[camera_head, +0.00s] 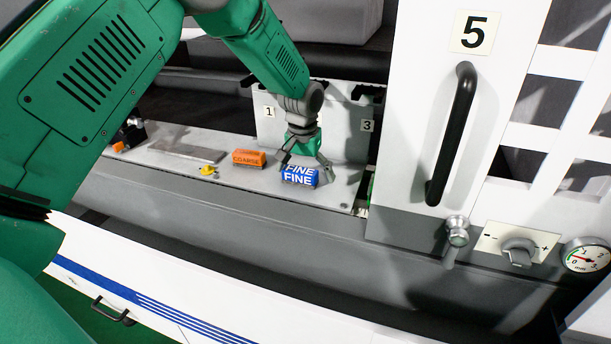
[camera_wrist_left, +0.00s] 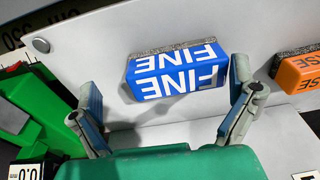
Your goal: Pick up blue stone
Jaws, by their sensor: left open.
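The blue stone (camera_head: 299,176) is a small block marked FINE in white, lying on the grey shelf near its right end. In the left wrist view the blue stone (camera_wrist_left: 177,74) has a grey gritty layer along its upper edge. My left gripper (camera_head: 306,164) is just above and behind it in the head view. In the left wrist view my left gripper (camera_wrist_left: 166,100) has its fingers spread, one toward each end of the stone, and nothing is held. Whether a finger touches the stone is hard to tell. My right gripper is not in view.
An orange stone (camera_head: 249,158) marked COARSE lies left of the blue one and also shows in the left wrist view (camera_wrist_left: 300,76). A small yellow item (camera_head: 208,171) lies on the shelf (camera_head: 150,165). A white door with a black handle (camera_head: 452,135) stands to the right.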

